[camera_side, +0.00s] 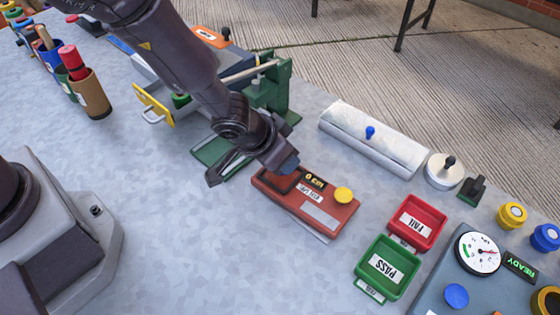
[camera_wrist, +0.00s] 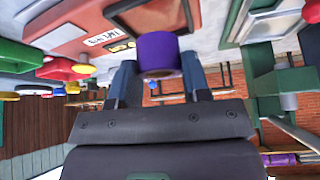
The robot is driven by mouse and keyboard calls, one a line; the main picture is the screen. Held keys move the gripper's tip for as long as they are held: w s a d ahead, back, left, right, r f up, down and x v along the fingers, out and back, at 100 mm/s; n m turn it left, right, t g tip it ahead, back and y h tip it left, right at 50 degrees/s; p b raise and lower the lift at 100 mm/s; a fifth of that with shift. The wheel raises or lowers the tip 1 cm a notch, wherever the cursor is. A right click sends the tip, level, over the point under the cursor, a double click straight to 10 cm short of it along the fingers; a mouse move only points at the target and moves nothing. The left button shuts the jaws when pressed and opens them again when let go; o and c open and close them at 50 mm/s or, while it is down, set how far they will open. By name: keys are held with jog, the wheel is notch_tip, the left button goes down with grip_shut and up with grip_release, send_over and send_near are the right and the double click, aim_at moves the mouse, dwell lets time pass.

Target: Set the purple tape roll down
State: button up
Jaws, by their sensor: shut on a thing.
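The purple tape roll (camera_wrist: 158,52) sits between the two dark blue fingers of my gripper (camera_wrist: 160,75) in the wrist view. My gripper is shut on it. In the side view my gripper (camera_side: 286,166) is at the left part of a red measuring device (camera_side: 325,215) with a "0 cm" display and a yellow button. The roll cannot be made out there. In the wrist view the red device (camera_wrist: 62,25) lies just beyond the roll, with a darker recessed part behind it. I cannot tell whether the roll touches the device.
A red FAIL tray (camera_side: 440,224) and green PASS tray (camera_side: 371,286) stand right of the device. The tabletop at front centre is clear.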

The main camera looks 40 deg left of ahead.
jog(key=shift+f, duration=1.2)
jog(key=o, duration=0.9)
jog(key=shift+f, duration=0.15)
jog(key=shift+o, duration=0.2)
